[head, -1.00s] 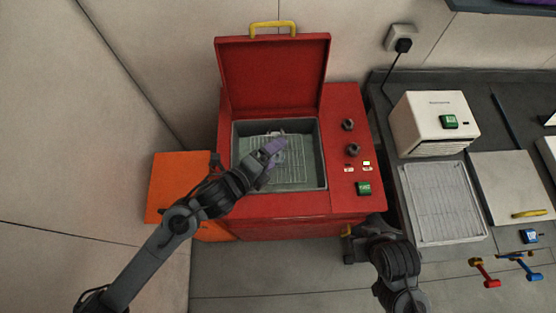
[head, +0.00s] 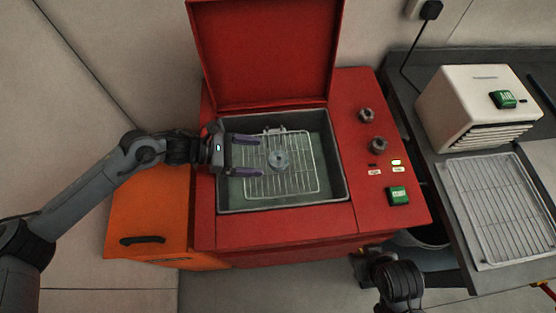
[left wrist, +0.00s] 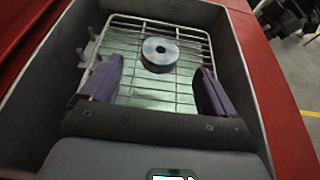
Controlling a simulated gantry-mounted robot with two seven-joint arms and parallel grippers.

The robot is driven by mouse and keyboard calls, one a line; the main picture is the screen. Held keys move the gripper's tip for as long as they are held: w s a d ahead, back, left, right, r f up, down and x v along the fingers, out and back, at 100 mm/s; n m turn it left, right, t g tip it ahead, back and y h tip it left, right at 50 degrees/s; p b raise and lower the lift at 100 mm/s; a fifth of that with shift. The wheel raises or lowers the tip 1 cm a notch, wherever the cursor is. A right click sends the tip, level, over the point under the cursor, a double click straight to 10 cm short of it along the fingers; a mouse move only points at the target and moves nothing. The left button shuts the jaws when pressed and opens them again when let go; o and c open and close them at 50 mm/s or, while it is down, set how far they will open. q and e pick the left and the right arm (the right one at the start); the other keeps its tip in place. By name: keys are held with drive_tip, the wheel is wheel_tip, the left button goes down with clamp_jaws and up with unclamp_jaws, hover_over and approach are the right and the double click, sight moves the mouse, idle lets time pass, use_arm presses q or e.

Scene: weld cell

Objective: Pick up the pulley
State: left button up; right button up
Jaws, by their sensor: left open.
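The pulley (head: 279,160) is a small grey disc with a centre hole. It lies on a wire rack (head: 300,187) inside the open red tank (head: 225,205). In the left wrist view the pulley (left wrist: 160,54) sits beyond and between my fingertips. My left gripper (head: 246,156) is open with purple fingers, over the left part of the rack, apart from the pulley and pointing toward it. The gripper also shows in the left wrist view (left wrist: 160,85), empty. My right arm shows at the bottom right of the head view; its jaw state is not clear.
The raised red lid (head: 268,55) stands behind the tank. Knobs (head: 378,146) and a green switch (head: 397,195) are on its right panel. An orange box (head: 150,215) is at left. A white unit (head: 475,105) and a second rack (head: 500,208) stand on the right bench.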

sight(276, 159)
use_arm(q)
drive_tip(key=shift+x, duration=3.2)
drive_tip(key=shift+c, duration=0.2)
drive_tip(key=shift+r, duration=0.1)
drive_tip(key=c, duration=1.2)
drive_tip(key=shift+r, duration=0.1)
drive_tip(key=c, duration=0.3)
